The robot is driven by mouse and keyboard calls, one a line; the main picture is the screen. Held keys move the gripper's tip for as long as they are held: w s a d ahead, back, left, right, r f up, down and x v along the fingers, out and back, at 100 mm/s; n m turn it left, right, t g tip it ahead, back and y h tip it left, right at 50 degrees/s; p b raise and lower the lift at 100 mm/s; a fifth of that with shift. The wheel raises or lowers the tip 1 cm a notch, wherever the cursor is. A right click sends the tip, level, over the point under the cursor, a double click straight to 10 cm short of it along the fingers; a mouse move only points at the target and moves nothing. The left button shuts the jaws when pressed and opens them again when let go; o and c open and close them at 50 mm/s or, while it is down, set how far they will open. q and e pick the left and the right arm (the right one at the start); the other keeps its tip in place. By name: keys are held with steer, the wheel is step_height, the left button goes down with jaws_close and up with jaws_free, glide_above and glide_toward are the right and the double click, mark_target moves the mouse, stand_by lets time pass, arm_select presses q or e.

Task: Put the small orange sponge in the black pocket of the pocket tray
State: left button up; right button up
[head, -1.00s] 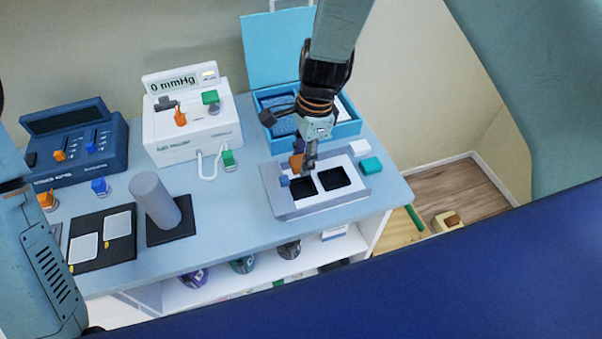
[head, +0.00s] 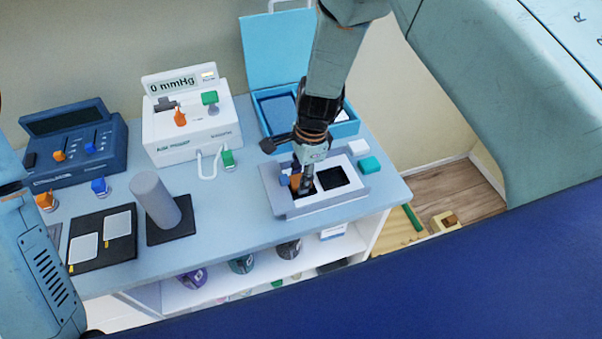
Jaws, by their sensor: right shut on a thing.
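The pocket tray (head: 352,199) is a white and grey tray near the right end of the table. It has two dark pockets, and the right pocket (head: 332,178) looks black and empty. My right gripper (head: 302,183) points down over the left pocket, shut on the small orange sponge (head: 295,182). The sponge is low at the left pocket and partly hidden by the fingers. I cannot tell whether it touches the pocket floor. My left arm shows at the left edge, but its gripper is out of view.
A teal block (head: 370,165) and a white block (head: 358,147) lie to the right. An open blue box (head: 345,130) stands behind. A grey cylinder (head: 155,200) stands left, with clear table between.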

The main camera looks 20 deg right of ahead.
steer(key=shift+f, duration=0.1)
steer(key=shift+d+f, duration=0.25)
steer(key=shift+f, duration=0.05)
steer(key=o, duration=1)
steer(key=shift+w+d+f, duration=0.15)
steer(key=shift+w, duration=0.1)
steer(key=shift+c, duration=0.2)
steer(key=shift+o, duration=1.3)
steer(key=shift+s+a, duration=0.1)
steer(key=shift+a, duration=0.15)
steer(key=shift+s+a+r, duration=0.1)
steer(key=shift+s+r, duration=0.05)
steer(key=shift+r, duration=0.1)
steer(key=shift+d, duration=0.2)
step_height(320, 180, up, 13)
steer(key=d, duration=0.1)
steer(key=shift+d, duration=0.3)
